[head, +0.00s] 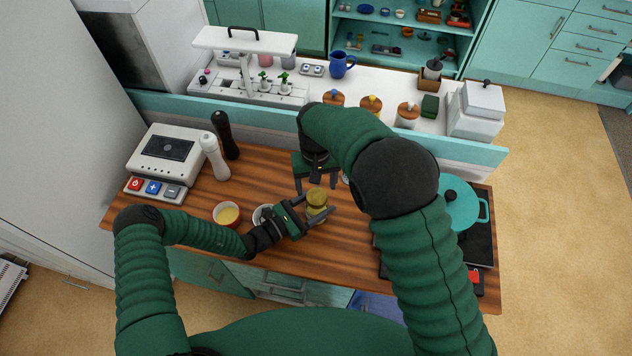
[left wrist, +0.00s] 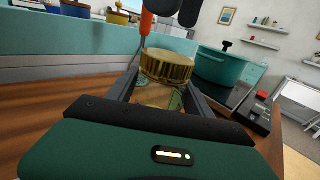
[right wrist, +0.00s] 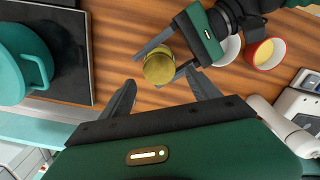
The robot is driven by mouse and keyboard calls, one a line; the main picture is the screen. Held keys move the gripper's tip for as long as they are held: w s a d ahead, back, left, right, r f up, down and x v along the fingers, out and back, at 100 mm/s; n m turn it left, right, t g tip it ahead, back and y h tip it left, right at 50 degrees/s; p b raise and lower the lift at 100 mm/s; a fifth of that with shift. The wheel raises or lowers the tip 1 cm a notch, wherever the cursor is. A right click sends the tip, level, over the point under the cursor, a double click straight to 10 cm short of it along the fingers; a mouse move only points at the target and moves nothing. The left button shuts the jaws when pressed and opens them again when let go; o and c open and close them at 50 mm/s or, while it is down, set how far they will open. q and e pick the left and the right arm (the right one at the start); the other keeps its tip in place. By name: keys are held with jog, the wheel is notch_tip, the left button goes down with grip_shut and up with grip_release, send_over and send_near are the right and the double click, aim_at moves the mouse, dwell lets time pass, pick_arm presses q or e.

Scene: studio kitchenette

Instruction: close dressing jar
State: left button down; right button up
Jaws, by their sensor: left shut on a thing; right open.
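The dressing jar (head: 317,212) stands on the wooden counter, a squat glass jar with a ribbed gold lid (left wrist: 167,65) at its top. The lid looks level on the jar; whether it is tight I cannot tell. My left gripper (head: 314,214) is shut on the jar's body from the side, one finger on each side, as the left wrist view (left wrist: 160,90) shows. My right gripper (head: 316,186) is open above the lid, pointing down. In the right wrist view the lid (right wrist: 158,68) lies just beyond and between its open fingers (right wrist: 158,85), apart from them.
A red bowl with yellow contents (head: 227,215) and a white bowl (head: 262,215) sit left of the jar. Salt (head: 214,158) and pepper (head: 225,135) mills and a scale (head: 162,155) stand further left. A teal pot (head: 459,205) is on the hob at right.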

aim_at(316, 196)
jog(key=n, duration=0.1)
jog(key=r+n, duration=0.1)
jog(key=n, duration=0.2)
jog(key=shift+r+n, duration=0.4)
jog(key=n, duration=0.2)
jog(key=r+n, duration=0.1)
jog(key=n, duration=0.1)
jog(key=shift+r, duration=0.2)
notch_tip(316, 196, down, 8)
jog(key=shift+f, duration=0.1)
